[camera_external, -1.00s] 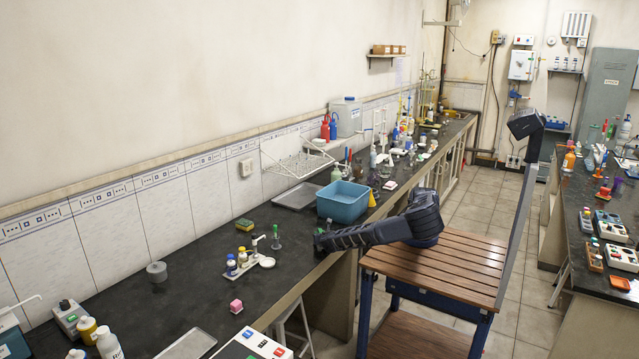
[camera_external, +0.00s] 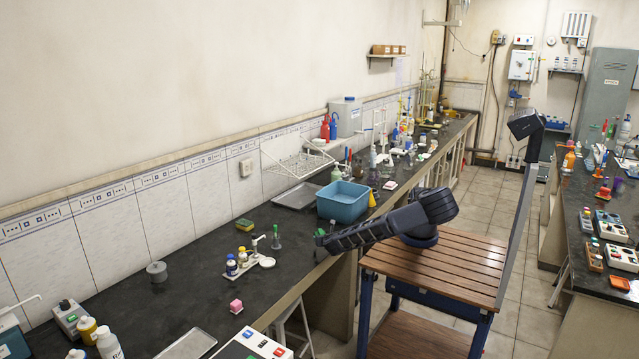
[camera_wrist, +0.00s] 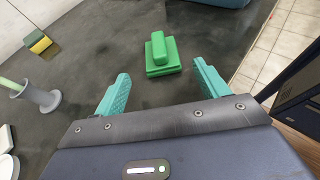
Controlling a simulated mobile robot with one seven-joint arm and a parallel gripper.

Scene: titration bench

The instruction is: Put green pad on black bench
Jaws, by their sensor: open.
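The green pad (camera_wrist: 164,62) shows in the wrist view as a square green block with a raised grip on top. It lies flat on the black bench (camera_wrist: 95,42), whose dark top also shows in the external view (camera_external: 190,264). My gripper (camera_wrist: 163,82) is open, with its two teal fingers apart. The pad lies beyond the fingertips, roughly centred between them, and nothing is held. In the external view my arm reaches over the bench edge, and the pad is not clearly seen there.
A sponge (camera_wrist: 39,43) and a grey holder (camera_wrist: 36,96) stand left of the pad in the wrist view. A blue basin (camera_external: 343,201) sits behind my gripper in the external view. A small rack of bottles (camera_external: 240,262) stands to the left. Bench around the pad is clear.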

